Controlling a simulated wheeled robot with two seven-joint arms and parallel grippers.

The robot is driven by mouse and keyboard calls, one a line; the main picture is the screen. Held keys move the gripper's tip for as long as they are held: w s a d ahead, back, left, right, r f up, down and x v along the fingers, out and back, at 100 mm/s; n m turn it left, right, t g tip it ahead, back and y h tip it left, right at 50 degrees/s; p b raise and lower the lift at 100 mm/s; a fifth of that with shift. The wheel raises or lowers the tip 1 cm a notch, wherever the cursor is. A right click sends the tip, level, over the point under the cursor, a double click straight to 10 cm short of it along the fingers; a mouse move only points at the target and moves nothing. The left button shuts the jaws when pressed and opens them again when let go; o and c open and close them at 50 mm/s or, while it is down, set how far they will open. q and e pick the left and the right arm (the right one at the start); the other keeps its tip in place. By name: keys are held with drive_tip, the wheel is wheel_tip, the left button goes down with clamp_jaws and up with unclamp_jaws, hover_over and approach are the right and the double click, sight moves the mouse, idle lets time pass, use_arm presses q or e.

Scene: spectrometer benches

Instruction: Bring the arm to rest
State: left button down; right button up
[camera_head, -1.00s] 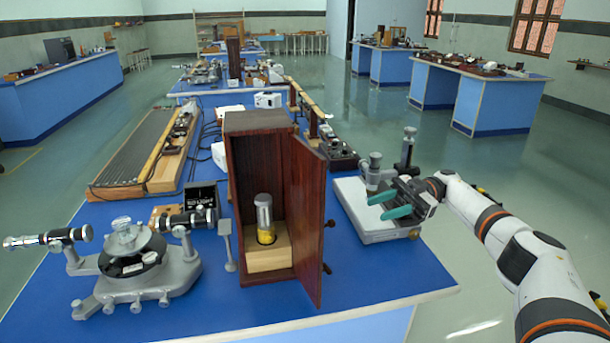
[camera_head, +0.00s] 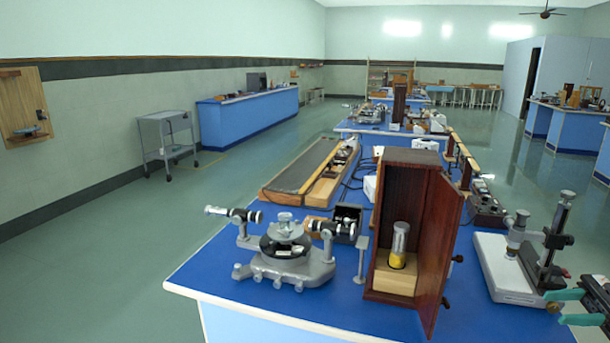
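My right gripper (camera_head: 574,307) shows at the lower right edge of the head view, partly cut off. Its two green fingers are apart with nothing visible between them. It is at the front right of the white-based microscope stand (camera_head: 508,282), close to its base; I cannot tell whether they touch. The rest of my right arm is out of the frame. My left gripper is not in view.
On the blue bench (camera_head: 230,274) stand a spectrometer (camera_head: 286,255) and an open wooden cabinet (camera_head: 408,170) holding a lamp (camera_head: 399,246). A grey trolley (camera_head: 167,136) stands at left. The floor (camera_head: 110,230) left of the bench is clear.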

drive_tip(key=w+a+f+m+t+h, duration=0.2)
drive_tip(key=a+f+m+t+h, duration=0.25)
drive_tip(key=a, duration=0.45)
drive_tip(key=w+a+f+m+t+h, duration=0.1)
drive_tip(key=w+a+f+m+t, duration=0.2)
drive_tip(key=a+f+t, duration=0.35)
drive_tip(key=w+a+f+m+t+h, duration=0.2)
drive_tip(key=a+f+m+t+h, duration=0.3)
drive_tip(key=a, duration=0.7)
drive_tip(key=s+f+m+g+h, duration=0.4)
drive_tip(key=s+f+g+h, duration=0.3)
drive_tip(key=s, duration=0.5)
drive_tip(key=s+d+f+g, duration=0.2)
drive_tip(key=s+g, duration=0.5)
drive_tip(key=s, duration=1.3)
wheel_tip(320, 180, down, 27)
drive_tip(key=s+g, duration=0.1)
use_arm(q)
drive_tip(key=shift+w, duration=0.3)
use_arm(e)
drive_tip(key=s+d+f+g, duration=0.1)
drive_tip(key=s+d+f, duration=0.1)
drive_tip(key=s+f, duration=1.3)
drive_tip(key=shift+s+d+f, duration=0.25)
drive_tip(key=shift+s+d, duration=0.15)
drive_tip(key=shift+s, duration=0.45)
